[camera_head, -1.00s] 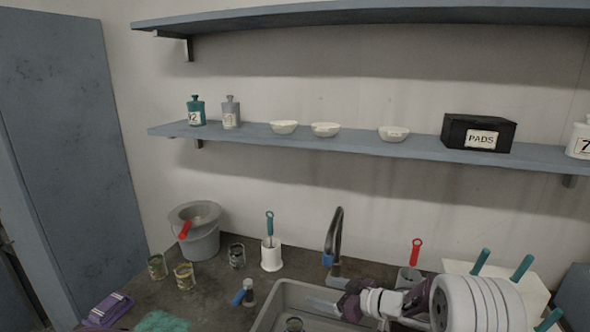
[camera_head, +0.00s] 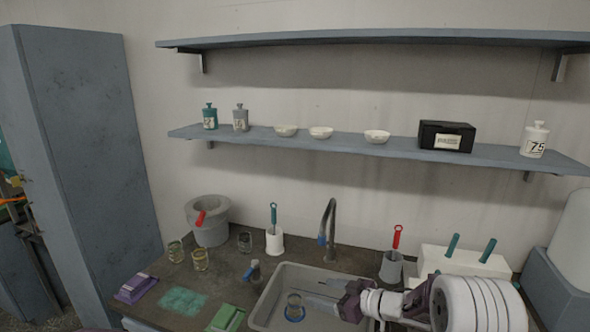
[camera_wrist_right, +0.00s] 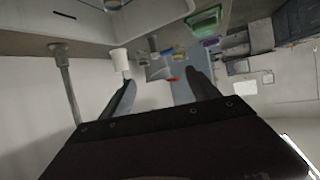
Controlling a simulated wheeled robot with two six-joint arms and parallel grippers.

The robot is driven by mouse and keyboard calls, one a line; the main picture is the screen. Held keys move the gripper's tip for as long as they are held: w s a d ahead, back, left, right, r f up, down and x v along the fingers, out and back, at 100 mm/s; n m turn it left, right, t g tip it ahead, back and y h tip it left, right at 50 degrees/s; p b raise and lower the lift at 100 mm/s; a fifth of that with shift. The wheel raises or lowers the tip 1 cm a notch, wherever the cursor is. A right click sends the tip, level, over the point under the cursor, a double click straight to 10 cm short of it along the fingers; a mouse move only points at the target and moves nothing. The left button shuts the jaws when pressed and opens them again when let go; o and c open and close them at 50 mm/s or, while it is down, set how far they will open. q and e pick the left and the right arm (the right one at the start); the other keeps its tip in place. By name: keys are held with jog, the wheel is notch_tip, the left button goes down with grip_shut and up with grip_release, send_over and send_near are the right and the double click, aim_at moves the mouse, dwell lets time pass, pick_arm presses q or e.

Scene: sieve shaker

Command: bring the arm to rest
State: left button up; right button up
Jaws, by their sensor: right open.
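My right gripper (camera_head: 322,291) reaches in from the lower right and hangs over the grey sink (camera_head: 262,307). Its two fingers are apart with nothing between them. In the right wrist view the open fingers (camera_wrist_right: 163,82) show with a gap between, and the sink and counter things lie beyond them. The purple and white arm (camera_head: 372,302) behind it is mine. My left gripper is not in view.
The tap (camera_head: 329,226) stands close behind the gripper. A grey pot with a red-handled brush (camera_head: 391,267) and a white rack (camera_head: 462,261) stand to the right. A blue-rimmed glass (camera_head: 295,308) is in the sink. Shelves hang above.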

jog(key=s+d+f+m+t+h, duration=0.1)
jog(key=s+d+m+h, duration=0.45)
jog(key=d+h, duration=0.35)
jog(key=s+d+f+m+g+h, duration=0.1)
jog(key=s+f+m+g, duration=0.15)
jog(key=s, duration=0.65)
jog(key=s+d+f+m+g, duration=0.1)
jog(key=s+f+m+g, duration=0.2)
jog(key=s, duration=0.6)
pick_arm(q)
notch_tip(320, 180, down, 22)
jog(key=b, duration=2.3)
pick_arm(e)
jog(key=s+a+f+n+g, duration=0.1)
jog(key=s+f, duration=0.1)
jog(key=f, duration=1)
jog(key=s+a+f+g, duration=0.1)
jog(key=s+f+g, duration=0.15)
jog(key=f, duration=0.95)
pick_arm(q)
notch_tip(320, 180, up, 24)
jog(key=p, duration=2.5)
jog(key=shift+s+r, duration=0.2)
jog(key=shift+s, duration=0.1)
pick_arm(e)
notch_tip(320, 180, up, 25)
jog(key=shift+s+d+t, duration=0.2)
jog(key=shift+t, duration=0.1)
